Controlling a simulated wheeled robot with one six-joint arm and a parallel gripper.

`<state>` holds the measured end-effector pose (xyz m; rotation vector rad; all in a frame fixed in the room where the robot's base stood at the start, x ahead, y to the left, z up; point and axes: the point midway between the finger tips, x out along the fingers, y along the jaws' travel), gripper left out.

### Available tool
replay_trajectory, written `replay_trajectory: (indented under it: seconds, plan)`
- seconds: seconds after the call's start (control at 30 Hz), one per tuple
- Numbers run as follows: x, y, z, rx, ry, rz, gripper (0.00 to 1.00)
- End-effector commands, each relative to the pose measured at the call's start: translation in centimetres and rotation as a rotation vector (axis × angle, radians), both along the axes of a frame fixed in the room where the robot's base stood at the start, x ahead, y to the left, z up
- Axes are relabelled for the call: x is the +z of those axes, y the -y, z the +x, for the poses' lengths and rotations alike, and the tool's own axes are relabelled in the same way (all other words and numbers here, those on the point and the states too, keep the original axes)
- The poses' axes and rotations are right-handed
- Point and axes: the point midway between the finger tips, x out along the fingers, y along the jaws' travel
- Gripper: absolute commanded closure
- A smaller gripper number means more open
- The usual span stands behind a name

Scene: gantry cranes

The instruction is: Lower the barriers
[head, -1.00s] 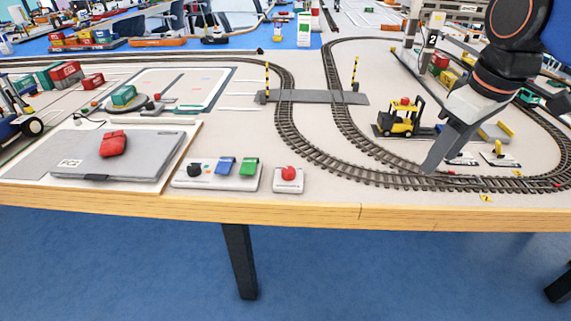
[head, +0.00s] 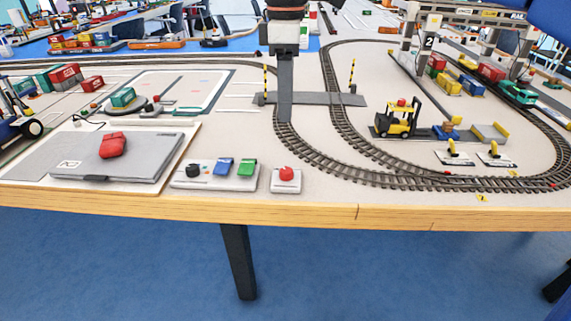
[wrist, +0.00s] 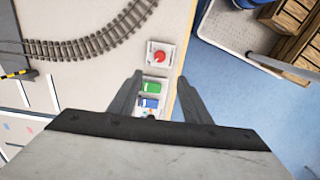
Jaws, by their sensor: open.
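Two yellow-and-black barriers, the left one (head: 266,77) and the right one (head: 352,74), stand upright at the grey level crossing (head: 318,98) over the two tracks. One striped barrier shows at the left edge of the wrist view (wrist: 18,74). A control box (head: 216,177) at the front edge carries a black knob (head: 193,171), a blue switch (head: 224,166) and a green switch (head: 247,167). To its right is a separate box with a red button (head: 286,173). My gripper (head: 285,118) is open and empty, in the air above the table. In the wrist view, the control box (wrist: 152,92) shows between the fingers.
A laptop-like grey panel (head: 80,160) with a red object (head: 112,145) lies left of the control box. A yellow forklift (head: 399,120), small yellow levers (head: 453,149) and a gantry crane (head: 428,40) stand right. Open floor lies before the table edge.

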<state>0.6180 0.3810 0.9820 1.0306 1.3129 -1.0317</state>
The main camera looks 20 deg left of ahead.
Motion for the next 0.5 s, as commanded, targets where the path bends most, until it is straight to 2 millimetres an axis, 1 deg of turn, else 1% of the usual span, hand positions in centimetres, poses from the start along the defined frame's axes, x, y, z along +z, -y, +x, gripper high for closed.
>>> replay_trajectory:
  seconds: [0.17,0.5]
  plan:
    - [-2.6,0.1,0.0,-0.002,-0.002,-0.001,0.56]
    - [-8.7,0.1,0.0,-0.003,-0.001,-0.001,0.56]
